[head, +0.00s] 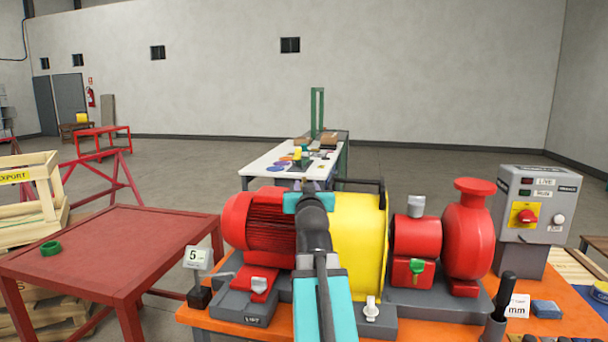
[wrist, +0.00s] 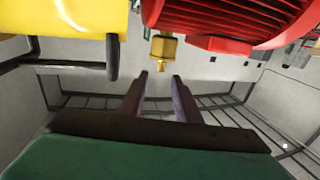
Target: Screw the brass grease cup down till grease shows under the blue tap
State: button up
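In the wrist view, the brass grease cup (wrist: 163,48) sticks out from the red motor (wrist: 235,20), at the top middle. My gripper (wrist: 160,75) is open, with two dark fingers apart and nothing between them. The cup lies just beyond the fingertips in the picture, and the fingers look clear of it. In the head view, my arm reaches over the skid between the red motor (head: 268,222) and the yellow guard (head: 358,235). The gripper and the cup are hidden there. I cannot make out a blue tap or any grease in either view.
The yellow guard (wrist: 60,18) and a dark bar (wrist: 60,66) are left of the fingers in the wrist view. A red pump (head: 468,235) and grey control box (head: 535,205) stand right. A red table (head: 110,255) with a green ring (head: 50,248) stands left.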

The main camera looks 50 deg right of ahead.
aim_at(305, 180)
jog(key=shift+p+x, duration=0.8)
jog(key=shift+p, duration=2.2)
jog(key=p, duration=0.5)
jog(key=shift+w+d+r+p, duration=0.1)
jog(key=shift+w+d+p, duration=0.2)
jog(key=shift+d, duration=0.05)
jog(key=p+x, duration=0.3)
jog(key=p, duration=0.2)
jog(key=shift+p+x, duration=0.4)
jog(key=shift+x, duration=0.85)
grip_shut()
